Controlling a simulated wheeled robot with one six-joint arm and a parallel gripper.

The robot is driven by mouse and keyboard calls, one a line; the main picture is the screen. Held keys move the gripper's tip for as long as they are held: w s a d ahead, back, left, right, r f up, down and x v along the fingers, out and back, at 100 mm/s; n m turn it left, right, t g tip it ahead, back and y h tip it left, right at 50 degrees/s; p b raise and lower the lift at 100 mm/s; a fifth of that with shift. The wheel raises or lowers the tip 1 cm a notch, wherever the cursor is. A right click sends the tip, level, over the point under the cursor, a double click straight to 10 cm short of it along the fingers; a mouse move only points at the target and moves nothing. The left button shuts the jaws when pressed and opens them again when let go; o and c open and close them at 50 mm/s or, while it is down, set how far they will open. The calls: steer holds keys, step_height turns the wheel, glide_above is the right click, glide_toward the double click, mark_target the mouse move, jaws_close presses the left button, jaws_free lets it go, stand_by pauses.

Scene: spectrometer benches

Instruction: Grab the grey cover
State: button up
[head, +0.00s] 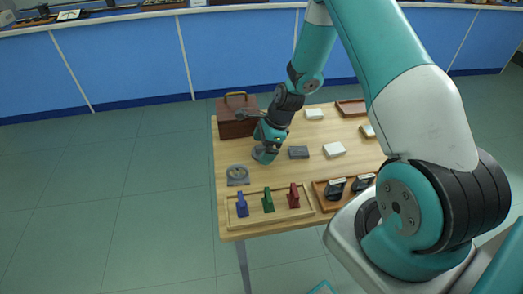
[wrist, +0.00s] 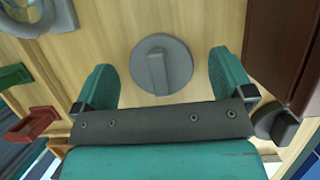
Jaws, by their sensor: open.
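The grey cover (wrist: 161,65) is a round disc with a raised straight grip bar across its middle. It lies flat on the wooden table in the wrist view. My gripper (wrist: 160,62) is open, with one teal finger on each side of the cover and visible gaps between. The fingers do not appear to touch it. In the head view my gripper (head: 266,153) is low over the table, and the cover is mostly hidden by it.
A brown case (head: 237,120) stands close behind my gripper, and its side shows in the wrist view (wrist: 278,40). A grey fixture (head: 238,176) is in front left. A wooden tray (head: 262,222) holds blue, green and red handled pieces.

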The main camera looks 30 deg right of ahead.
steer(key=shift+a+f, duration=0.1)
steer(key=shift+f, duration=0.2)
steer(key=c, duration=1)
steer(key=shift+r, duration=0.1)
